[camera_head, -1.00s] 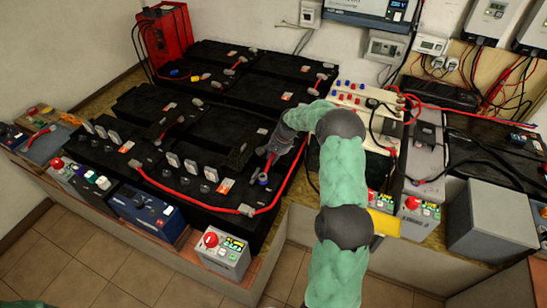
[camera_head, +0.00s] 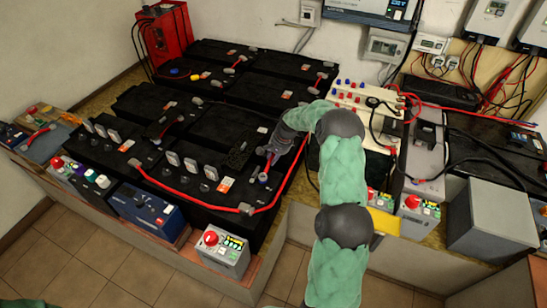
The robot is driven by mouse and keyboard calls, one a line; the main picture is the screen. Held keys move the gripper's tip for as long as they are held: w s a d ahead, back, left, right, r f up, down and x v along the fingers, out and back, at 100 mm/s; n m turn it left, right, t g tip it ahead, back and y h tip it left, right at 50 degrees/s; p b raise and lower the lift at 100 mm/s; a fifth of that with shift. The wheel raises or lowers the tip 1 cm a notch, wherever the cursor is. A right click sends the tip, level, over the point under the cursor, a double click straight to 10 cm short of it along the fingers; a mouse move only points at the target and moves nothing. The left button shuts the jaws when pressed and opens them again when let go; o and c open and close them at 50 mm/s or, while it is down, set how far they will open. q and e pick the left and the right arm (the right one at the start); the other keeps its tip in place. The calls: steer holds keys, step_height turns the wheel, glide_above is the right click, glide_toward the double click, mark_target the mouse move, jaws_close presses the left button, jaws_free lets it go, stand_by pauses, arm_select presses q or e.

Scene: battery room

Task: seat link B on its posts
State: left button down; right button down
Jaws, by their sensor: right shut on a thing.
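My right gripper (camera_head: 272,151) reaches in over the right end of the front black batteries and points down. It is shut on a small link with a reddish part (camera_head: 269,162), which I take to be link B; the fingers hide most of it. The link is just above or at a grey post (camera_head: 263,177) near the battery's right edge. I cannot tell whether it touches the post. Its other end and any second post are hidden by the gripper. My left gripper is out of view.
A long red cable (camera_head: 190,198) runs along the front of the batteries (camera_head: 205,130). Upright grey pieces (camera_head: 173,158) stand on them. A box with a red knob (camera_head: 222,250) is at the front. A white panel with coloured terminals (camera_head: 362,98) stands close right of my gripper.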

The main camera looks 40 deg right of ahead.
steer(key=shift+f, duration=0.35)
stand_by(0.7)
stand_by(0.3)
steer(key=c, duration=1)
jaws_free()
steer(key=shift+o, duration=0.2)
steer(key=o, duration=0.3)
steer(key=shift+o, duration=0.2)
steer(key=shift+r, duration=0.1)
step_height(320, 180, up, 8)
steer(key=p, duration=0.5)
